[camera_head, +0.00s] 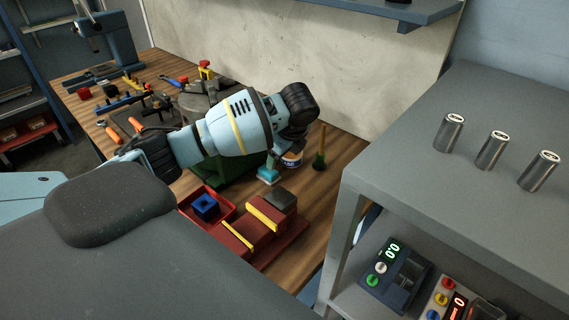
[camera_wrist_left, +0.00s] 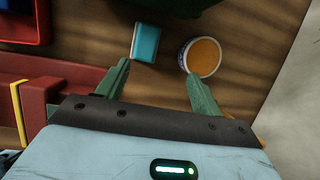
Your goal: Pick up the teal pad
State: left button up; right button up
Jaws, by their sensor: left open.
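The teal pad (camera_wrist_left: 145,42) is a small block with a pale edge, lying on the wooden bench top in the left wrist view. It also shows in the head view (camera_head: 268,177), below my left arm's wrist. My left gripper (camera_wrist_left: 158,74) is open, with nothing between its fingers. Its left fingertip is close to the pad's lower left corner in the wrist view; I cannot tell whether they touch. In the head view my arm hides most of this gripper. My right gripper is not in view.
A round tub with an orange top (camera_wrist_left: 203,57) stands right of the pad, near the right fingertip. A red tray (camera_head: 226,199) with a blue block (camera_head: 205,206) and a red fixture (camera_head: 250,232) lie nearby. A grey shelf (camera_head: 400,150) is at right.

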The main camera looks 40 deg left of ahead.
aim_at(268, 174)
pick_arm(q)
jog(key=shift+m+g+y, duration=0.3)
jog(key=shift+g+y, duration=0.1)
jog(key=shift+g, duration=0.2)
jog(key=shift+s+a+x, duration=0.1)
jog(key=shift+s+x, duration=0.15)
jog(key=shift+x, duration=1.1)
jog(key=shift+s+a+x, duration=0.1)
jog(key=shift+s+x, duration=0.15)
jog(key=shift+x, duration=1.05)
jog(key=shift+s+a+x, duration=0.1)
jog(key=shift+s+x, duration=0.2)
jog(key=shift+x, duration=1.05)
jog(key=shift+r, duration=0.1)
jog(key=shift+c, duration=0.5)
jog(key=c, duration=1)
